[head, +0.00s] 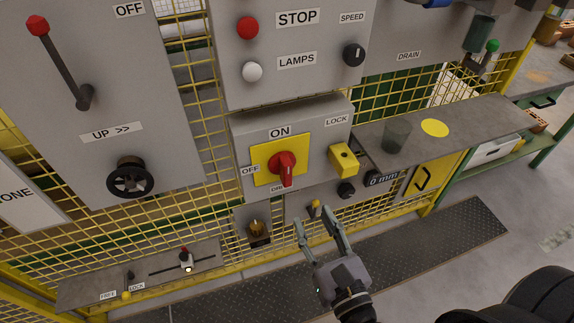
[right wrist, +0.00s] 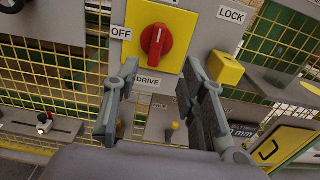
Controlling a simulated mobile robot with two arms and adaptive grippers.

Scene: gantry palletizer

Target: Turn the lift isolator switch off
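The isolator switch is a red rotary knob (head: 286,166) on a yellow plate (head: 262,158), fixed to a grey box on the fence. Labels read ON above the plate, OFF at its left and DRIVE below. In the right wrist view the red knob (right wrist: 157,41) stands nearly upright, with a pale mark on its upper part. My right gripper (head: 321,222) is open and empty, below and in front of the knob, apart from it. In the right wrist view its fingers (right wrist: 165,95) spread on either side below the knob. My left gripper is not in view.
A yellow lock block (head: 344,160) sits right of the knob. A lever (head: 60,65) and a black handwheel (head: 130,178) are at left. Open floor lies in front.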

